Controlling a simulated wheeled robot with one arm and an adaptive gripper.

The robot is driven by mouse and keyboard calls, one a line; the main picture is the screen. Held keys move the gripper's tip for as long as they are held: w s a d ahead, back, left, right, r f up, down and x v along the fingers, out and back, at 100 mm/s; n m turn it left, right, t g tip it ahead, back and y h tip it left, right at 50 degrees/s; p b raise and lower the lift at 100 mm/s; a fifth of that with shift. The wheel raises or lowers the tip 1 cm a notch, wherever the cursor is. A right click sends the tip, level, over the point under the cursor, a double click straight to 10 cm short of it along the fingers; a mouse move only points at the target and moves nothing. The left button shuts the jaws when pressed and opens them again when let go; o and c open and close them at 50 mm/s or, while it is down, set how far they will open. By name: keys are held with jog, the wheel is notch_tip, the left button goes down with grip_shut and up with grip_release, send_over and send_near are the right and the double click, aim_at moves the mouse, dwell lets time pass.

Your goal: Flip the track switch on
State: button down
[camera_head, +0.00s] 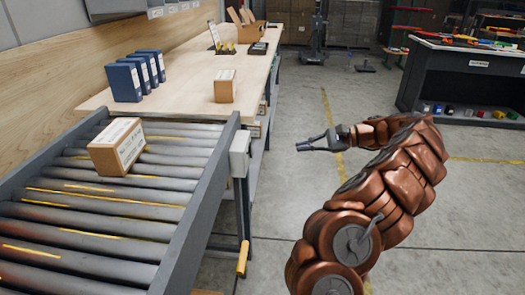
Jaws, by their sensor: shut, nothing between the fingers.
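A roller conveyor track (190,245) runs along the left, with grey rollers and a dark side rail. A light grey box (240,153) is fixed to the outer side of the rail near its far end. A yellow handle-like piece (243,259) hangs lower down by the conveyor leg. I cannot tell which of these is the track switch, or its position. My gripper (300,146) is shut and empty, pointing left, to the right of the grey box in the picture and apart from it.
A cardboard box (117,147) sits on the rollers. A wooden table (185,85) behind holds blue binders (135,76) and a small carton (225,86). A dark workbench (465,85) stands at the back right. The floor around my arm is clear.

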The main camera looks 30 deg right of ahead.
jog(key=m, duration=0.3)
jog(key=f+m+t+p, duration=0.1)
jog(key=m, duration=0.2)
jog(key=d+f+m+y, duration=0.1)
jog(key=m, duration=0.2)
jog(key=shift+s+f, duration=0.1)
jog(key=shift+s, duration=0.25)
jog(key=shift+a, duration=0.1)
jog(key=x, duration=1.4)
jog(key=shift+w+t, duration=0.2)
jog(key=shift+t, duration=0.1)
jog(key=shift+w+a, duration=0.1)
jog(key=f+p+v, duration=0.2)
jog(key=f+v, duration=0.1)
jog(key=v, duration=1)
jog(key=shift+s+d, duration=0.3)
jog(key=shift+d, duration=0.15)
